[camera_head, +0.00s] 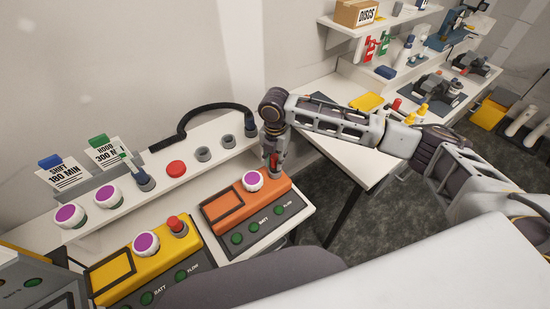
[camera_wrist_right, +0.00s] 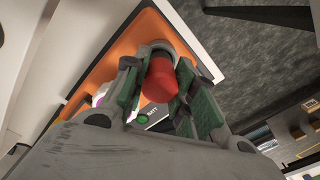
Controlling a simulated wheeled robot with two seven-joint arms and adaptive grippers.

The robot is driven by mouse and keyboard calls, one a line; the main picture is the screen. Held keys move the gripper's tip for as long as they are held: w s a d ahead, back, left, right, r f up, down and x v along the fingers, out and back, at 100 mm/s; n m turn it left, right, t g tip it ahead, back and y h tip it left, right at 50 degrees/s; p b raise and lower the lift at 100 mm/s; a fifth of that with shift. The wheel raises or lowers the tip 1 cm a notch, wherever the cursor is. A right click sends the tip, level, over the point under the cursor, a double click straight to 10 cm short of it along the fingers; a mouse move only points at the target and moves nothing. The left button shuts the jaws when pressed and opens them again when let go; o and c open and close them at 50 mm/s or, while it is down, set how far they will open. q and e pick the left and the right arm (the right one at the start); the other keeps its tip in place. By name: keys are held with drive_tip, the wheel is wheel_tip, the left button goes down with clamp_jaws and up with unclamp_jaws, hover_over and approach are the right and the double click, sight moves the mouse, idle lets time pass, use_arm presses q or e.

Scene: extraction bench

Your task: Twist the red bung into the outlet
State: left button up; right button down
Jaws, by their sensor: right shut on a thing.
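The red bung (camera_head: 274,161) is between the fingers of my right gripper (camera_head: 273,163), above the back right corner of the orange unit (camera_head: 283,190). In the right wrist view the red bung (camera_wrist_right: 162,82) sits between the green finger pads of my right gripper (camera_wrist_right: 160,90). The grey outlet (camera_wrist_right: 157,48) shows around the bung's far end, at the orange unit's corner. The bung looks in line with the outlet; how deep it sits is hidden. My left gripper is not in view.
A yellow unit (camera_head: 127,275) with its own red bung (camera_head: 175,224) stands to the left. A white shelf (camera_head: 150,195) behind carries purple-topped pots, a red cap (camera_head: 176,168) and a black hose (camera_head: 182,128).

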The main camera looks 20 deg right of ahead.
drive_tip(key=shift+f, duration=1.1)
idle(0.4)
drive_tip(key=shift+m, duration=4.6)
drive_tip(key=c, duration=1.1)
unclamp_jaws()
drive_tip(key=shift+r, duration=0.1)
